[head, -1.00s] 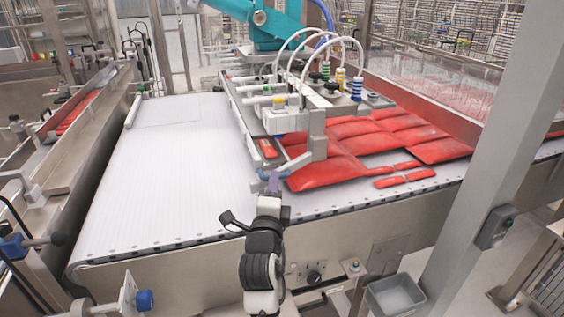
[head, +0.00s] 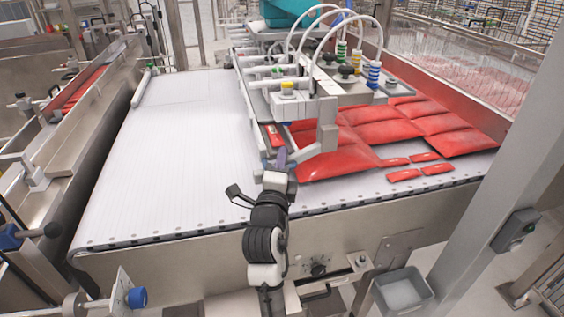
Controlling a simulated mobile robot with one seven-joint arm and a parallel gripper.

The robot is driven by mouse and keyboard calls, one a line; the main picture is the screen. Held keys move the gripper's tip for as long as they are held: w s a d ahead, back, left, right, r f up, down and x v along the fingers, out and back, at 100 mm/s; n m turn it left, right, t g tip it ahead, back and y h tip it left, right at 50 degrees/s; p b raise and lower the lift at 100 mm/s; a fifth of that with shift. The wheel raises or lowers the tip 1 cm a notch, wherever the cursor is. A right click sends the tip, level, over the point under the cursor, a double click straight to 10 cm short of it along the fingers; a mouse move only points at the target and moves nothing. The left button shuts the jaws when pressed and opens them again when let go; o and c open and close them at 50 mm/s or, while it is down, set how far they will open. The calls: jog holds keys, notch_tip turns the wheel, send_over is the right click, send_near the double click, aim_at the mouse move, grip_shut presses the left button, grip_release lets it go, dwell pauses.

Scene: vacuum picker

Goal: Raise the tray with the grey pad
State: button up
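A small grey open tray (head: 402,290) hangs or stands low at the front right, beside the conveyor's front side. I cannot make out a grey pad in it, so I cannot tell whether this is the tray named. My gripper (head: 280,157) is well to the left of it and higher, over the front part of the white belt. It points away from the camera, close to the picker's grey end bracket (head: 327,128).
Red pouches (head: 380,133) lie on the right of the white belt (head: 165,165), whose left half is clear. The vacuum picker (head: 300,98) with hoses stands over the middle. A thick grey post (head: 500,165) rises at the right.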

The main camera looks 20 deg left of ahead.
grip_shut()
jog(key=shift+r, duration=0.1)
jog(key=shift+w+d+r+p, duration=0.15)
jog(key=shift+w+d+r, duration=0.2)
jog(key=shift+d, duration=0.2)
jog(key=shift+w+d+r+p, duration=0.2)
jog(key=shift+w+d+r, duration=0.15)
jog(key=shift+d, duration=0.2)
jog(key=shift+w+d+r+p, duration=0.15)
jog(key=shift+w+d+r, duration=0.2)
jog(key=shift+d, duration=0.2)
jog(key=shift+o, duration=1.2)
grip_release()
jog(key=shift+w, duration=0.1)
jog(key=shift+f, duration=0.1)
jog(key=shift+f, duration=0.15)
